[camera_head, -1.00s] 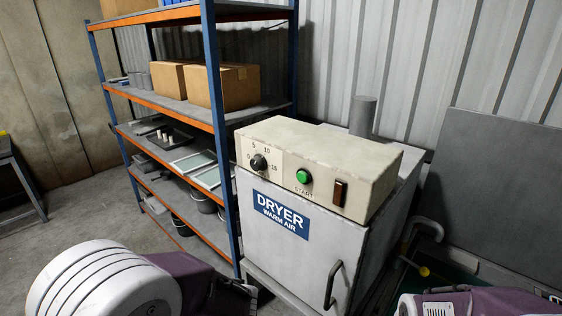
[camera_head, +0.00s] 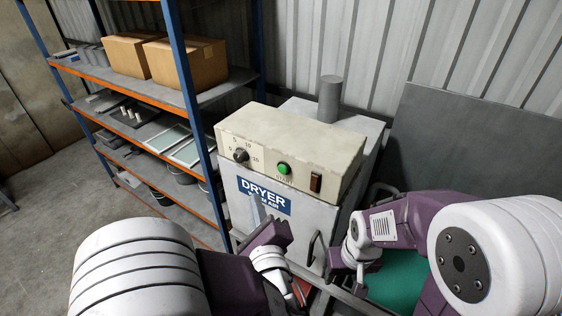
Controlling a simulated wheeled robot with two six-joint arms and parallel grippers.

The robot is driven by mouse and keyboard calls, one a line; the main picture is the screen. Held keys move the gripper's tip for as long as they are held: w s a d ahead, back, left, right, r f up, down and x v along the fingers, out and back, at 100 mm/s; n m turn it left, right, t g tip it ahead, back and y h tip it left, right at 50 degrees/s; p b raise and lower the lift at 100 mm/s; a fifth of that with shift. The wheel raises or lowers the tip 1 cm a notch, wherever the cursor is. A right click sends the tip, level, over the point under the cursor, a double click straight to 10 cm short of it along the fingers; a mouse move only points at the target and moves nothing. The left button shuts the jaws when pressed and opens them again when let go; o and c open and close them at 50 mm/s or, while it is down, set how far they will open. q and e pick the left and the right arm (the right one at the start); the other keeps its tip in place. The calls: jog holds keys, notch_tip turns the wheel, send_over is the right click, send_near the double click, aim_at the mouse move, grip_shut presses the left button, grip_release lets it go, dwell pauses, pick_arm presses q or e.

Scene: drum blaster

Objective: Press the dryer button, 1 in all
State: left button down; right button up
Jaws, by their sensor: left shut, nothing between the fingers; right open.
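The dryer (camera_head: 300,215) is a pale box with a control panel (camera_head: 295,150) on top and a blue DRYER label on its front. The round green start button (camera_head: 284,168) is on the panel, between the black dial (camera_head: 241,155) and a brown rocker switch (camera_head: 316,182). Nothing covers the button. My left gripper (camera_head: 262,213) is shut and empty, below and left of the button, hiding part of the label. My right gripper (camera_head: 338,266) is open, low by the door handle at the dryer's right; its fingertips are hard to make out.
A blue and orange shelf rack (camera_head: 185,110) with two cardboard boxes (camera_head: 184,63) stands close on the left. A grey pipe (camera_head: 330,98) rises behind the panel. A dark grey panel (camera_head: 460,140) stands at the right. The space above the dryer is free.

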aim_at(283, 169)
pick_arm(q)
jog(key=shift+w+a+f, duration=0.1)
jog(key=shift+a, duration=0.05)
jog(key=shift+w, duration=0.1)
jog(key=w+d+p, duration=0.1)
jog(key=w+d, duration=0.4)
jog(key=w, duration=0.2)
jog(key=shift+p, duration=0.3)
jog(key=shift+d, duration=0.1)
dwell(1.8)
jog(key=shift+w+d+b, duration=0.25)
jog(key=shift+w+b, duration=0.05)
